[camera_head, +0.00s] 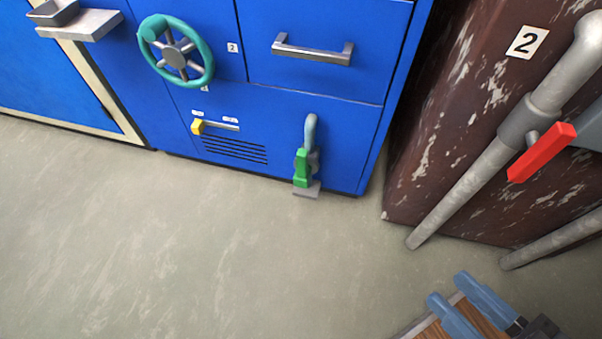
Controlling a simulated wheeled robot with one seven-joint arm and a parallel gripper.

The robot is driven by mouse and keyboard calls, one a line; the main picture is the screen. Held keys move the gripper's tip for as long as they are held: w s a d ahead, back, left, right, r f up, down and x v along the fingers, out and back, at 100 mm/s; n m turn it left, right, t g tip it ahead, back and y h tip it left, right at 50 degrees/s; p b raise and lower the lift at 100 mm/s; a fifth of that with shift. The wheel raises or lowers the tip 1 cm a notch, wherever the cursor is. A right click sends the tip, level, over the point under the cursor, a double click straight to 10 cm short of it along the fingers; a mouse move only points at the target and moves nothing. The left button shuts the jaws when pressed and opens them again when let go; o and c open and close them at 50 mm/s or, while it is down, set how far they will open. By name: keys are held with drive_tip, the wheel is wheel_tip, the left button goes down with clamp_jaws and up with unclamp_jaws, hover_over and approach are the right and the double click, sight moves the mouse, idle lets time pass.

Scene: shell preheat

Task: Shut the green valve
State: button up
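The green valve has a green lever handle (301,168) on a short grey pipe (311,130) low on the front of the blue cabinet. The handle stands roughly upright, about in line with the pipe. A grey foot piece sits below it near the floor. My gripper (447,288) is at the bottom right, with two blue fingers apart and nothing seen between them. It is well away from the green valve, to its lower right. The rear of my gripper is cut off by the picture's edge.
A teal handwheel (176,50), a drawer handle (313,50) and a yellow-ended lever (197,127) are on the blue cabinet. A red-handled valve (542,152) on a grey pipe stands before the rusty brown unit at right. The floor (200,250) in front is clear.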

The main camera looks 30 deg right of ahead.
drive_tip(key=shift+w+f, duration=0.15)
drive_tip(key=shift+f, duration=0.1)
drive_tip(key=shift+c, duration=0.8)
drive_tip(key=w+f+m+g+p, duration=0.1)
drive_tip(key=f, duration=0.2)
drive_tip(key=w+d+f+m+g, duration=0.1)
drive_tip(key=w+f, duration=0.1)
drive_tip(key=f, duration=0.1)
drive_tip(key=w+f+m+h+p, duration=0.1)
drive_tip(key=w+f+m, duration=0.1)
drive_tip(key=f, duration=0.1)
drive_tip(key=shift+d+f+g+p, duration=0.15)
drive_tip(key=shift+f+g+p, duration=0.15)
drive_tip(key=shift+g+p, duration=0.1)
clamp_jaws()
drive_tip(key=w+d+f+m+g+y+p, duration=0.15)
drive_tip(key=w+f, duration=0.25)
drive_tip(key=w, duration=0.4)
drive_tip(key=w+d+f+m+g+y+p, duration=0.1)
drive_tip(key=w+f+m+g+y+p, duration=0.25)
drive_tip(key=w, duration=0.55)
drive_tip(key=w+d+r+y+p, duration=0.2)
drive_tip(key=w+d+r, duration=0.3)
drive_tip(key=w, duration=0.3)
drive_tip(key=shift+d+r+y, duration=0.15)
drive_tip(key=shift+r+y, duration=0.15)
drive_tip(key=shift+r, duration=0.05)
